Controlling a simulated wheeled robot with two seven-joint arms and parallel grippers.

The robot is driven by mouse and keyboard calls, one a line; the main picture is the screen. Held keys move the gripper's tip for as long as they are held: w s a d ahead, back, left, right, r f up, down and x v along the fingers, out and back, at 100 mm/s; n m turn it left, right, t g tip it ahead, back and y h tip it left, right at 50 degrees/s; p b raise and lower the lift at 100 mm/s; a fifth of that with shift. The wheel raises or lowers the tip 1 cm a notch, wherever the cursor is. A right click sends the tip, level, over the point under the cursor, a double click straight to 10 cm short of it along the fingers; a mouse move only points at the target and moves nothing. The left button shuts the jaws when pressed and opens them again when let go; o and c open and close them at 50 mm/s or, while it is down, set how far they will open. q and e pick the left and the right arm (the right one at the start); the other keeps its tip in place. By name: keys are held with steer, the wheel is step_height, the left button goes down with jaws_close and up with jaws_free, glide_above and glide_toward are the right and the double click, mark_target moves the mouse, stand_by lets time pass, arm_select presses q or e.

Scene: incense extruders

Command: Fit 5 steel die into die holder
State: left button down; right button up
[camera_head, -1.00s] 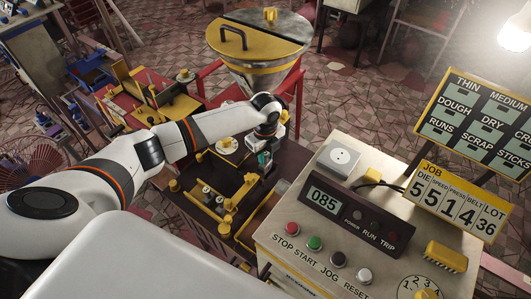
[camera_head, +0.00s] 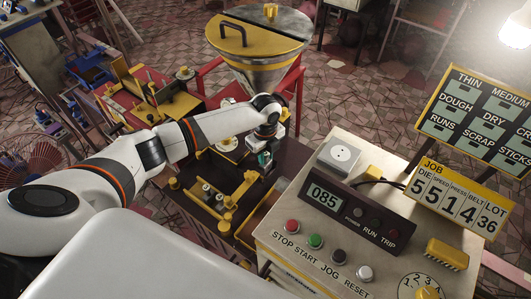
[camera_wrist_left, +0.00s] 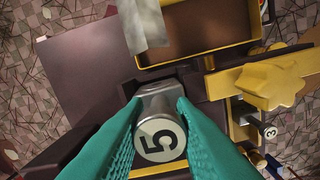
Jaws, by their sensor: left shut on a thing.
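The steel die marked 5 (camera_wrist_left: 160,135) is a short metal cylinder with a pale round label. My left gripper (camera_head: 266,160) is shut on it, with a teal finger on each side in the left wrist view (camera_wrist_left: 155,118). In the head view the die is mostly hidden by the fingers and wrist. The gripper is over the right part of a dark machine bed (camera_head: 190,198) with yellow fittings. I cannot tell which fitting is the die holder, or whether the die touches anything below. My right gripper is not in view.
A yellow star knob on a bar (camera_wrist_left: 272,84) is close right of the die; a piece marked 3 (camera_wrist_left: 270,132) lies beyond. A yellow-rimmed brown tray (camera_wrist_left: 195,35) is above. The control console (camera_head: 330,215) and hopper (camera_head: 258,45) flank my arm.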

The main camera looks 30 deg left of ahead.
arm_select(q)
steer(key=shift+f, duration=0.5)
stand_by(0.3)
steer(key=c, duration=1.1)
jaws_free()
step_height(320, 180, up, 11)
steer(key=b, duration=0.3)
steer(key=shift+f, duration=0.15)
steer(key=shift+r, duration=0.65)
